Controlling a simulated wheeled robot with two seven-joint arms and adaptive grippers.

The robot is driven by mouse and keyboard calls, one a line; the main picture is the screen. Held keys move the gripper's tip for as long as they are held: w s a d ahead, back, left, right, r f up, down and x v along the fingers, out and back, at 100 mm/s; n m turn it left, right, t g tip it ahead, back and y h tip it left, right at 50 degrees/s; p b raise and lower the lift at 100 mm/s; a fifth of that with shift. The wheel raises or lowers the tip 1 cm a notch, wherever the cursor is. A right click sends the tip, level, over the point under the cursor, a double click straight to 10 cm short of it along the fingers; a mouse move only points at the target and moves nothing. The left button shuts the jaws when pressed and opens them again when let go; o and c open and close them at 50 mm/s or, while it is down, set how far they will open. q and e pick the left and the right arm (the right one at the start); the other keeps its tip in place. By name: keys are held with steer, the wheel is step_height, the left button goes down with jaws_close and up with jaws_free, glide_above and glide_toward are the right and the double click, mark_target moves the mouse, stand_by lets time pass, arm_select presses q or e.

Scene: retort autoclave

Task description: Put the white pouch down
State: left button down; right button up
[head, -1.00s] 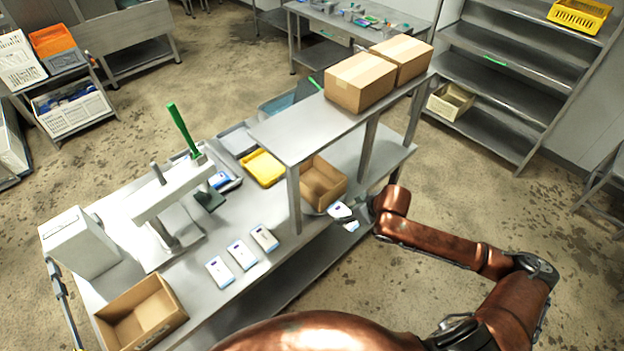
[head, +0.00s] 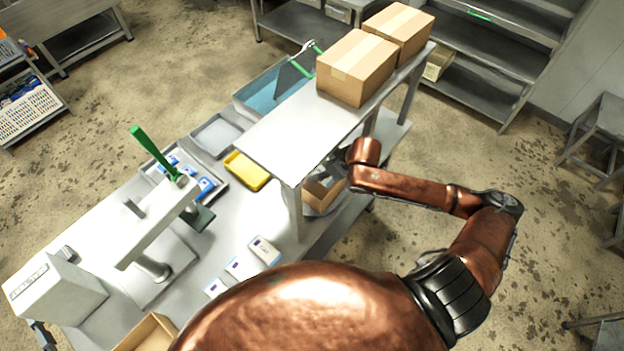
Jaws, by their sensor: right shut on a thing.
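My right gripper (head: 338,167) is at the right end of the steel table, just above the open cardboard box (head: 313,196) under the raised shelf. It is shut on the white pouch. The pouch cannot be made out now, as the shelf, its leg and my arm hide much of that spot. Other white pouches lie in a row on the table, the clearest being the far one (head: 265,250); my own body partly covers the row. My left gripper is not in view.
The raised shelf (head: 285,140) carries two closed cartons (head: 357,68). A yellow tray (head: 246,171), a grey tray (head: 215,135) and a blue bin (head: 262,92) stand behind. A green-handled press (head: 160,205) and another open box (head: 148,332) are at left.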

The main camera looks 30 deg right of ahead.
mark_target(332, 182)
step_height(332, 182, down, 9)
steer(key=shift+s+a, duration=0.1)
stand_by(0.4)
steer(key=o, duration=1.2)
steer(key=shift+f, duration=0.15)
steer(key=v, duration=1.2)
